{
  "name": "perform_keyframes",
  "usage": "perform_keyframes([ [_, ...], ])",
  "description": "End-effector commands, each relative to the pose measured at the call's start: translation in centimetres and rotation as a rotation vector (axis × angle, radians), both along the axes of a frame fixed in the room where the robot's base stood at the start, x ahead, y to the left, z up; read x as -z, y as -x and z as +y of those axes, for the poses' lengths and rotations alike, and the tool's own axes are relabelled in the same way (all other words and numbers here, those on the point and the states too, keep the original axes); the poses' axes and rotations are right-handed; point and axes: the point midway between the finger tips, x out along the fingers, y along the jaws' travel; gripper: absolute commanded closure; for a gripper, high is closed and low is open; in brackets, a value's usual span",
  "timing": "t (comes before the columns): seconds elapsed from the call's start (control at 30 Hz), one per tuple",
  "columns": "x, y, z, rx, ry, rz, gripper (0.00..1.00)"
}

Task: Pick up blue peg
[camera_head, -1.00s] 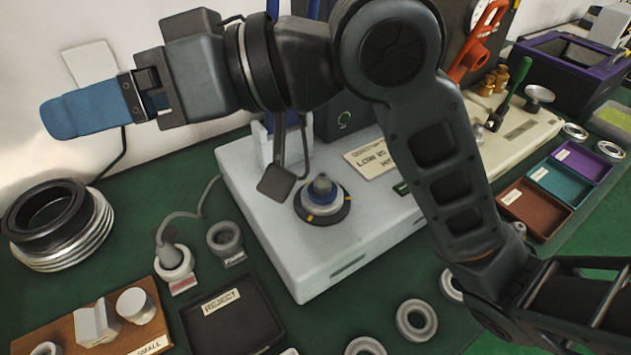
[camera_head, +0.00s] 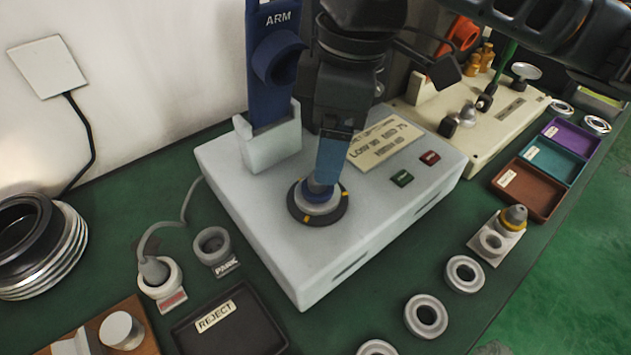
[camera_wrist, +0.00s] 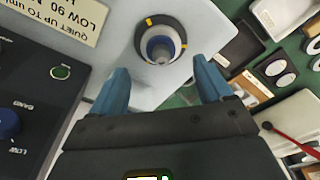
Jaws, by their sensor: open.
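The blue peg (camera_head: 311,190) stands upright on a dark round base with yellow marks on top of the white machine (camera_head: 240,205). In the wrist view, the peg (camera_wrist: 161,50) shows beyond the gap between the two spread fingers of my gripper (camera_wrist: 163,72). The gripper is open and holds nothing. Whether a finger touches the peg cannot be told.
A blue ARM holder (camera_head: 275,100) rises close to the left of my gripper. Grey rings (camera_head: 426,316), a REJECT tray (camera_head: 265,338) and a coloured tray (camera_head: 520,200) lie around the machine.

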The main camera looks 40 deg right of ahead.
Motion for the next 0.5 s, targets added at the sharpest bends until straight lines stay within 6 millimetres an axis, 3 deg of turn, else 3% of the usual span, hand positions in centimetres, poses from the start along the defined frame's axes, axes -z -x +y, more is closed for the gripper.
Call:
perform_keyframes([
  [0.5, 6.1, -1.0, 1.0, 0.000, -0.005, -0.001, 0.21],
])
